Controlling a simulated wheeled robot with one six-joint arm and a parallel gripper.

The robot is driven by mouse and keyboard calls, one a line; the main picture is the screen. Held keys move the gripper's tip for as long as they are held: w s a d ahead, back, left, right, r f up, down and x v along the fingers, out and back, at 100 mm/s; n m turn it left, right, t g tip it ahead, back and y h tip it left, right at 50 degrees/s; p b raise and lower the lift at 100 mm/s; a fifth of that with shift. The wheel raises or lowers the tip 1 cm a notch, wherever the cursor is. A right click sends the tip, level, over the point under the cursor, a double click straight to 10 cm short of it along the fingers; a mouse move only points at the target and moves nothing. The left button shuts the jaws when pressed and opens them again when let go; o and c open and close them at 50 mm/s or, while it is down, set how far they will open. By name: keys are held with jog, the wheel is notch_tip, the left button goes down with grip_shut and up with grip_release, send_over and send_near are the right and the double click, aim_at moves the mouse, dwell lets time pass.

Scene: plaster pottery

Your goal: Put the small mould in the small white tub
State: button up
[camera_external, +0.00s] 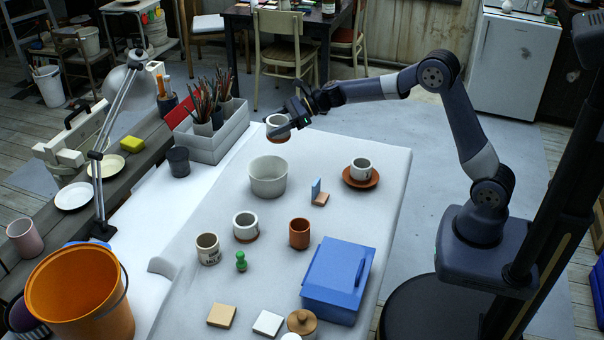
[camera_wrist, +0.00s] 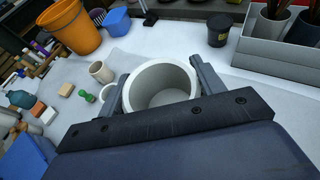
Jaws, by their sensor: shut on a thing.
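My gripper (camera_external: 289,119) is shut on a small white mould (camera_external: 276,123) with a brownish band at its bottom. It holds the mould upright or nearly so, in the air near the table's far end. In the wrist view the mould's thick pale rim (camera_wrist: 133,92) and hollow inside show between the two fingers (camera_wrist: 160,88). The small white tub (camera_external: 268,181) stands on the table, lower in the outside view than the held mould and apart from it. The tub looks empty. I cannot make it out in the wrist view, where the mould may hide it.
A white pot with a brown base (camera_external: 245,227), a pale cup (camera_external: 208,249), a green stamp (camera_external: 241,261), a terracotta cup (camera_external: 299,233) and a blue box (camera_external: 338,280) stand nearer. A cup on a saucer (camera_external: 361,180) is right of the tub; a grey brush holder (camera_external: 216,146) is left.

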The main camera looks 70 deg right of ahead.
jog(key=shift+w+a+r+m+t+h+p, duration=0.15)
jog(key=shift+a+r+m+t+h+p, duration=0.25)
jog(key=shift+a+r+m+h+p, duration=0.5)
notch_tip(320, 180, down, 10)
jog(key=b, duration=0.2)
jog(key=shift+a+b, duration=0.25)
jog(key=shift+b, duration=0.05)
jog(key=shift+f+b, duration=0.4)
jog(key=shift+b, duration=0.15)
jog(key=shift+f, duration=0.2)
jog(key=o, duration=1.2)
jog(key=shift+c, duration=0.2)
jog(key=shift+r, duration=0.15)
